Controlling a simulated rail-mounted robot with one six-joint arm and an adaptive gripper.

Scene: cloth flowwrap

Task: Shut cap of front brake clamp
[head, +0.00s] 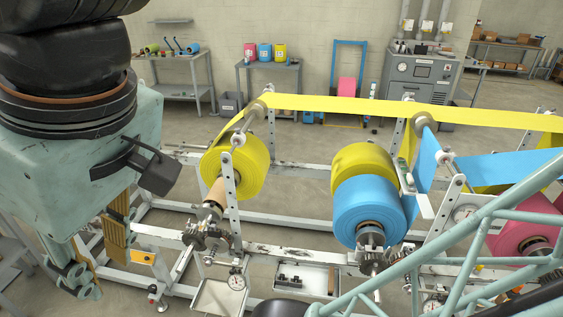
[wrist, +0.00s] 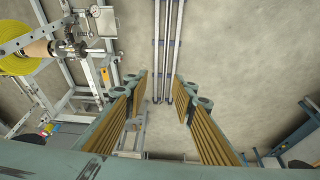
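A grey metal brake clamp assembly (head: 207,235) with gear-like knobs sits at the near end of the left yellow roll's shaft. It also shows at upper left in the wrist view (wrist: 72,46). A similar assembly (head: 372,252) sits below the blue roll. I cannot tell which is the front clamp, and the cap is too small to tell open from shut. My gripper (wrist: 163,110) is open and empty, its ribbed brown finger pads wide apart over bare floor. In the head view it hangs to the left of the left clamp assembly, apart from it.
The white machine frame (head: 165,236) carries a yellow roll (head: 240,172), a blue roll (head: 366,207) and a pink roll (head: 515,240). A yellow web (head: 340,106) runs across the top. Dial gauges (head: 237,281) and trays (head: 218,297) hang low at the front. Pipes (wrist: 168,50) run along the floor.

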